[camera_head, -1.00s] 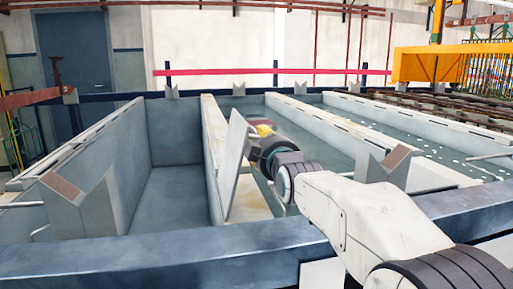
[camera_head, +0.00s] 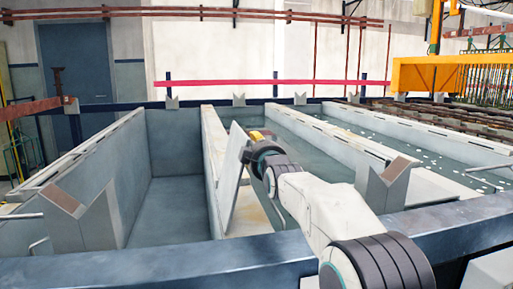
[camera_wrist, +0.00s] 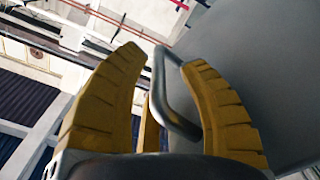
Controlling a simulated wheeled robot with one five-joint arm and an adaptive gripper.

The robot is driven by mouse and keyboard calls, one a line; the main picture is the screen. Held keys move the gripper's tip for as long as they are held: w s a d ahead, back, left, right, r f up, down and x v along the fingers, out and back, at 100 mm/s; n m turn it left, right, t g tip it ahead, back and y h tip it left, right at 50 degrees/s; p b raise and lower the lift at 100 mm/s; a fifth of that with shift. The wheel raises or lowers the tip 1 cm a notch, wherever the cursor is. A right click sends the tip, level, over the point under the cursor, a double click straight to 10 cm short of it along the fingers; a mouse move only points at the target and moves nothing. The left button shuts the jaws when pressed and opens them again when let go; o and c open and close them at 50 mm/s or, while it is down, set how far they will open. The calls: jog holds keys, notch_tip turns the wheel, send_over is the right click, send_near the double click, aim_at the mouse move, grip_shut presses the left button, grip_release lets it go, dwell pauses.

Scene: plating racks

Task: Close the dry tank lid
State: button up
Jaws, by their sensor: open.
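The lid (camera_head: 241,188) is a flat pale grey panel. It stands steeply tilted at the right side of the empty dry tank (camera_head: 178,205), whose open inside shows in the head view. In the wrist view the lid (camera_wrist: 262,65) fills the right side, with a bent grey bar handle (camera_wrist: 168,100) on its face. My gripper (camera_wrist: 162,60) is open, with one yellow finger on each side of the handle. In the head view my gripper (camera_head: 257,137) is at the lid's right face, its fingers mostly hidden.
A grey V-shaped support (camera_head: 386,184) stands right of my arm on the blue front rail (camera_head: 150,266), and another (camera_head: 72,212) stands at left. Liquid-filled tanks (camera_head: 410,150) lie to the right. A pink bar (camera_head: 265,82) crosses the back.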

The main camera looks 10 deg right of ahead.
grip_shut()
dwell(0.4)
